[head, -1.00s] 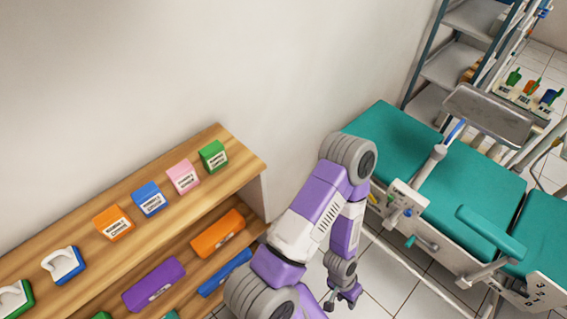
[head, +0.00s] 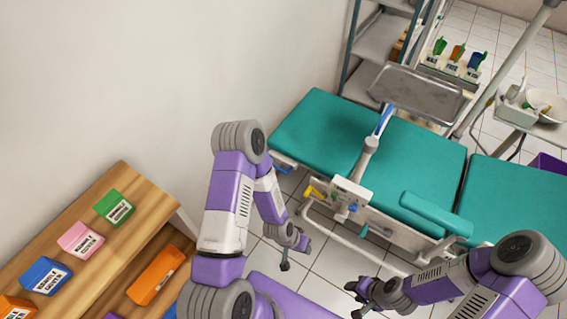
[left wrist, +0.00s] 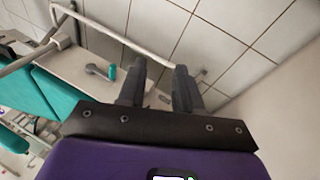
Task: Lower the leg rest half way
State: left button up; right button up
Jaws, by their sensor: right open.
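The teal padded chair lies along the back of the head view. I take its left end cushion (head: 322,133) for the leg rest; it looks about level with the middle cushion (head: 415,160). A yellow handle (head: 315,191) and a teal knob (head: 363,231) show on its near side. My left gripper (head: 285,266) hangs in front of the left part, apart from it. In the left wrist view its fingers (left wrist: 160,88) are spread with nothing between them. My right gripper (head: 355,301) is open and empty, below the chair's near side in the picture.
A wooden shelf (head: 130,173) with coloured boxes stands at the left. A metal tray (head: 418,93) on an arm hangs over the chair's far side. An armrest (head: 436,214) sticks out on the near side. Tiled floor (head: 335,262) is clear between my arms and the chair.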

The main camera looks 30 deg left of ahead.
pick_arm(q)
jog(key=w+a+f+m+t+y+b, duration=0.1)
jog(key=w+a+f+m+t, duration=0.15)
jog(key=w, duration=0.25)
jog(key=w+a+f+m+t, duration=0.1)
jog(key=w+a+f, duration=0.3)
jog(key=w, duration=0.1)
jog(key=m+t+y+b, duration=0.2)
jog(key=m+t+b, duration=0.2)
jog(key=m+t, duration=0.9)
send_near(279, 168)
jog(key=w+r+m+g, duration=0.1)
jog(key=w+m+g, duration=0.2)
jog(key=shift+m, duration=0.35)
jog(key=shift+b+x, duration=2.35)
jog(key=shift+x, duration=1.25)
jog(key=shift+r, duration=0.15)
grip_shut()
